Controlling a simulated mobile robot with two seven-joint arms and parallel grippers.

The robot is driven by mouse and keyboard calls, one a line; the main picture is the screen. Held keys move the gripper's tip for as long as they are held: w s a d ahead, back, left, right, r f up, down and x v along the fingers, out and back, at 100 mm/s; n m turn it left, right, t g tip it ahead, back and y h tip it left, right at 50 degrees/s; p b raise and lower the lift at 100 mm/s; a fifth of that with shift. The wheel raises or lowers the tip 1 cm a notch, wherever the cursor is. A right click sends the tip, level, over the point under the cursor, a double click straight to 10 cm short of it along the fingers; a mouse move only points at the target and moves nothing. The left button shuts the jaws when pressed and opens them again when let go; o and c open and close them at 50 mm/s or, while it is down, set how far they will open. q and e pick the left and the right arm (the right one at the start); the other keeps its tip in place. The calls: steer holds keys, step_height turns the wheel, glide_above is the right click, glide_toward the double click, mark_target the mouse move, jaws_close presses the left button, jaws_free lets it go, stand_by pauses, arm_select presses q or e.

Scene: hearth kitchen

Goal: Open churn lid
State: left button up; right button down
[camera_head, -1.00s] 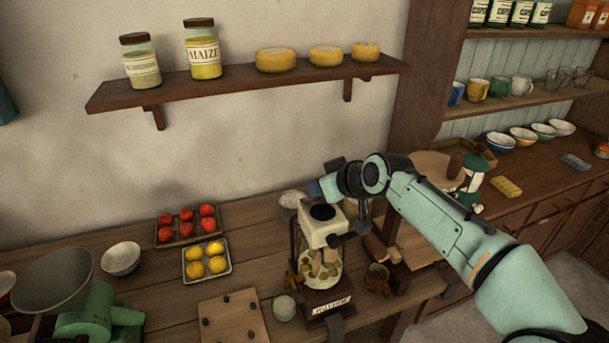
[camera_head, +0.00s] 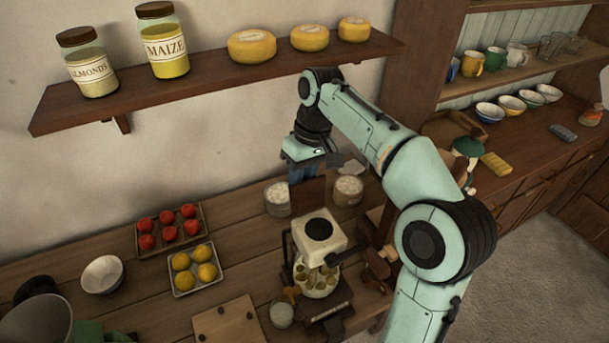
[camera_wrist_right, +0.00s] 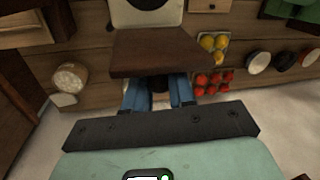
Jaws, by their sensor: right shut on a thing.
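The churn (camera_head: 318,228) stands on the wooden counter, a glass jar with a cream top, a dark round opening or cap on it and a dark crank at its right. Its cream top also shows at the upper edge of the right wrist view (camera_wrist_right: 147,12). My right gripper (camera_head: 303,172) is behind the churn, shut on a dark brown wooden board (camera_wrist_right: 150,52). In the head view the board (camera_head: 307,196) hangs below the fingers, apart from the churn top as far as I can tell. The blue fingers are partly hidden by the board. My left gripper is out of view.
Two round tubs (camera_head: 277,200) (camera_head: 348,191) flank the board. A tray of red fruit (camera_head: 148,242) and a tray of yellow fruit (camera_head: 178,283) lie left of the churn. A wall shelf (camera_head: 215,80) with jars and cheeses is above.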

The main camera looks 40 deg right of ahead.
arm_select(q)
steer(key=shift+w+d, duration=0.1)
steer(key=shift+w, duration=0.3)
arm_select(e)
steer(key=shift+w+d+f+g+y, duration=0.1)
steer(key=shift+w+f+g+y, duration=0.15)
steer(key=shift+g, duration=0.35)
steer(key=shift+w+d+f+g+y, duration=0.15)
steer(key=shift+w+g, duration=0.2)
steer(key=shift+g, duration=0.25)
steer(key=shift+a, duration=0.1)
steer(key=c, duration=1)
jaws_free()
steer(key=shift+s, duration=0.1)
